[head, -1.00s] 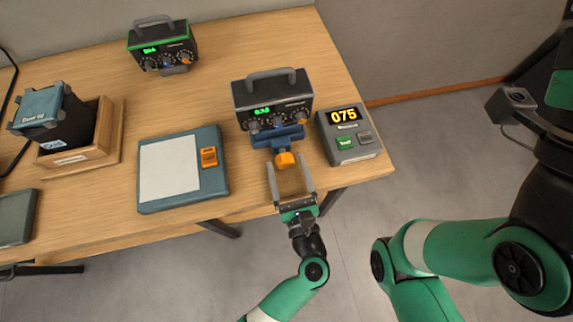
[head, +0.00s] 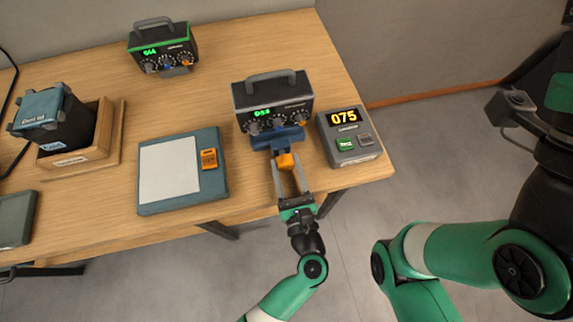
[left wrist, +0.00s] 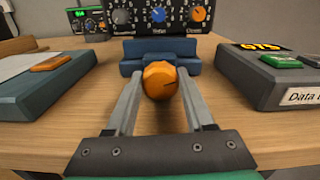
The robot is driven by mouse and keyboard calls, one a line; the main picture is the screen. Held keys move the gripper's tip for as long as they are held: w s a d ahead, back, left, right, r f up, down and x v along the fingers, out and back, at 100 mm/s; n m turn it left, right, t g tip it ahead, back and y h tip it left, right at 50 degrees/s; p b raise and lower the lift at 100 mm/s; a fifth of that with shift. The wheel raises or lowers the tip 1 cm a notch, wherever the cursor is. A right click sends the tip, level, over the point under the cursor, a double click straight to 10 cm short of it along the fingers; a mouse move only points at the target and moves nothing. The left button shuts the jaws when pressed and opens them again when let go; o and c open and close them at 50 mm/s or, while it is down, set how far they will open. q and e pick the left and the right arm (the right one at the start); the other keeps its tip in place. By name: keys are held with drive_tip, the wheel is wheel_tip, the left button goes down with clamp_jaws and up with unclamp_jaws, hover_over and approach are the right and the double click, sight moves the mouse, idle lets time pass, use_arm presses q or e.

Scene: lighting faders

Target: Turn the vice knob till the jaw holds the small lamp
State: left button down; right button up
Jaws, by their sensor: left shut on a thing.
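The orange vice knob (head: 286,160) sits at the front of the blue vice (head: 277,138), near the table's front edge. My left gripper (head: 287,165) is shut on the knob, one finger on each side. In the left wrist view the knob (left wrist: 160,84) shows between the fingertips, with the blue vice (left wrist: 160,57) behind it. A black handled unit (head: 272,97) with a green display and several dials stands directly behind the vice. I cannot make out a small lamp or the jaw gap. My right gripper is out of frame; only its arm shows at the right.
A grey box (head: 350,137) reading 075 stands right of the vice. A blue-grey pad (head: 152,207) with an orange switch lies to the left. Another handled unit (head: 163,50) is at the back. A wooden tray (head: 110,140) holds a dark box at the far left.

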use_arm(q)
drive_tip(key=shift+r+m+p, duration=0.15)
drive_tip(key=shift+m+p, duration=0.9)
drive_tip(key=shift+m, duration=0.55)
drive_tip(key=shift+d+m+p, duration=0.1)
drive_tip(key=shift+m+p, duration=0.8)
drive_tip(key=shift+m, duration=0.9)
drive_tip(key=shift+f, duration=0.2)
drive_tip(key=shift+c, duration=1.4)
unclamp_jaws()
drive_tip(key=shift+f, duration=0.15)
